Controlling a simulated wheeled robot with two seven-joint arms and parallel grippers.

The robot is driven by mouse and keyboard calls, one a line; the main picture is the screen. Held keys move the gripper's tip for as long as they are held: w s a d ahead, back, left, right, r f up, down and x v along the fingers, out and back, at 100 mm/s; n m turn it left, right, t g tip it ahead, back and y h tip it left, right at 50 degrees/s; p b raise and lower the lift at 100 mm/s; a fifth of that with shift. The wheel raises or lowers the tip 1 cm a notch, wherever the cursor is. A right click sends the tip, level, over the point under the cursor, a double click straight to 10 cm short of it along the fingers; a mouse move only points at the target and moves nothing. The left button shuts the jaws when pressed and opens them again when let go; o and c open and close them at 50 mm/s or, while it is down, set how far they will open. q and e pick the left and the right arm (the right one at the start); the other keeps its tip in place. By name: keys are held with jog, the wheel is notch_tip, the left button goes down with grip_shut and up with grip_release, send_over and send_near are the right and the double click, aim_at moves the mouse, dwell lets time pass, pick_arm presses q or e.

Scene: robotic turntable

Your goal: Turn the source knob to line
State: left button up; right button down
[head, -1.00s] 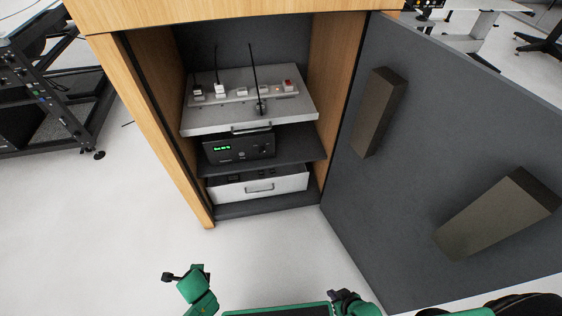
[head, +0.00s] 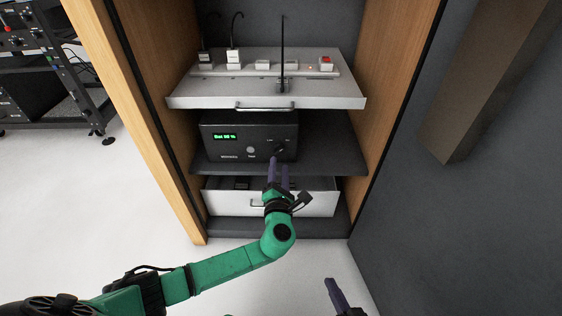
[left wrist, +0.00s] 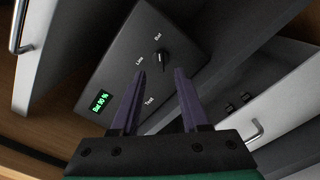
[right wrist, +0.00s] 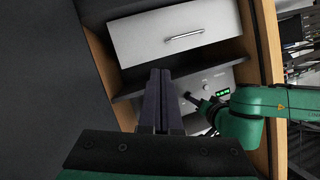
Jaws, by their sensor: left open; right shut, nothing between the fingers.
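The black source knob (head: 280,148) is on the front of a dark unit (head: 225,148) on the cabinet's middle shelf. In the left wrist view the knob (left wrist: 162,58) sits between the labels Line and Bat, and its pale mark seems to point toward Bat. The green display (left wrist: 101,102) starts with Bat. My left gripper (head: 279,165) is open, its purple fingers just short of the knob and apart from it. My right gripper (head: 333,288) is shut and empty, low in front of the cabinet; it also shows in the right wrist view (right wrist: 158,76).
Above is a pulled-out grey shelf (head: 345,102) with a handle, plugs and a thin black rod. Below is a white drawer (head: 318,204) with a handle. The open cabinet door (head: 400,235) stands on the right, with a block on it. The wooden side wall (head: 128,100) bounds the left.

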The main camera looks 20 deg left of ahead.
aim_at(280, 151)
pick_arm(q)
jog(key=b+x, duration=0.1)
jog(key=x, duration=0.5)
jog(key=shift+b, duration=0.4)
grip_shut()
pick_arm(e)
jog(key=w+r+t, duration=0.4)
jog(key=w+r, duration=0.2)
jog(key=r, duration=0.5)
jog(key=w+d+r+n+t+y, duration=0.1)
jog(key=w+r+t, duration=0.3)
jog(key=r, duration=0.7)
jog(key=shift+w+d+r, duration=0.2)
jog(key=shift+w+d, duration=0.05)
jog(key=shift+w, duration=1)
